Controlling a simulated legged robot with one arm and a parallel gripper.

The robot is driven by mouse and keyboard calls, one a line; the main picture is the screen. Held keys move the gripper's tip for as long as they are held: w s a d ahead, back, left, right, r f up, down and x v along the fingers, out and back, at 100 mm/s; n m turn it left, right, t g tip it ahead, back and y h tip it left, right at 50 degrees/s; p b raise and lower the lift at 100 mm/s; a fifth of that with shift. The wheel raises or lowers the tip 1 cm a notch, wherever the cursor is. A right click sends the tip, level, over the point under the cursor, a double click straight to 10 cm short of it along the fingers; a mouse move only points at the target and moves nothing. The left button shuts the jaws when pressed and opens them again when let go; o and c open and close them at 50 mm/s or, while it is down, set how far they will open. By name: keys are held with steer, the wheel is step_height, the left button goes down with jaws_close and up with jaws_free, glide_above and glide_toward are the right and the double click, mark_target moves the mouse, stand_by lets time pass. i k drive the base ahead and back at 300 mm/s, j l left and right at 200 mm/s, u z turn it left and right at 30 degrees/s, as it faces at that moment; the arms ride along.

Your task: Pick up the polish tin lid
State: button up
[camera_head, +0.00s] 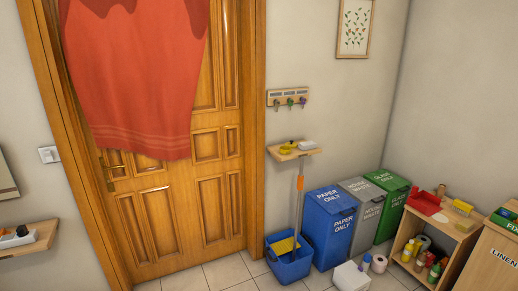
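I cannot surely make out the polish tin lid at this size. A small rounded yellow item (288,149) sits on the little wooden wall shelf (303,154) right of the door. It may be a tin or a lid, but I cannot tell. A white item (307,145) lies beside it on the right. My gripper is not in view.
A wooden door (165,225) with a red cloth (140,80) stands left. A low cabinet (436,222) with a red tray (424,202) stands right.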

mark_target(293, 145)
steer(key=i+u, duration=0.1)
steer(key=i, duration=1.8)
steer(key=i+z, duration=0.25)
steer(key=i, duration=0.5)
steer(key=i+j+z, duration=0.1)
steer(key=i+z, duration=0.15)
steer(key=i, duration=0.55)
